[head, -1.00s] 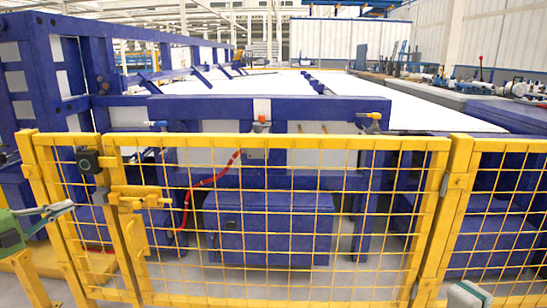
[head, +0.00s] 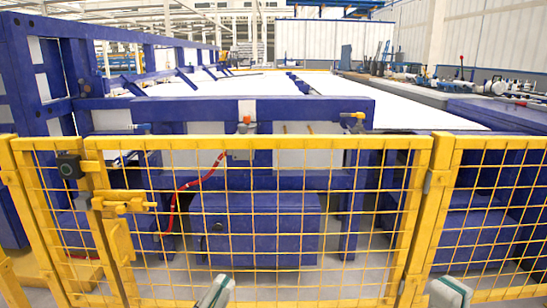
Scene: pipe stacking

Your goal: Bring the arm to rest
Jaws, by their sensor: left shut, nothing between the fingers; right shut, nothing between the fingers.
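My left gripper (head: 215,291) shows at the bottom edge, left of the middle. Only its grey-green upper part is in the picture; the rest is cut off by the frame. It is shut and nothing shows in it. My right gripper (head: 448,293) is at the bottom edge on the right. It is also mostly cut off, shut and empty. Both are low in the view, in front of the yellow mesh fence (head: 265,143). I cannot tell how far they are from it.
Behind the fence stands a blue steel frame (head: 200,108) with a white bed (head: 440,106) and a blue box (head: 255,235). A red hose (head: 203,183) hangs there. A yellow latch (head: 124,203) is on the fence at left. Tools lie on a far right bench.

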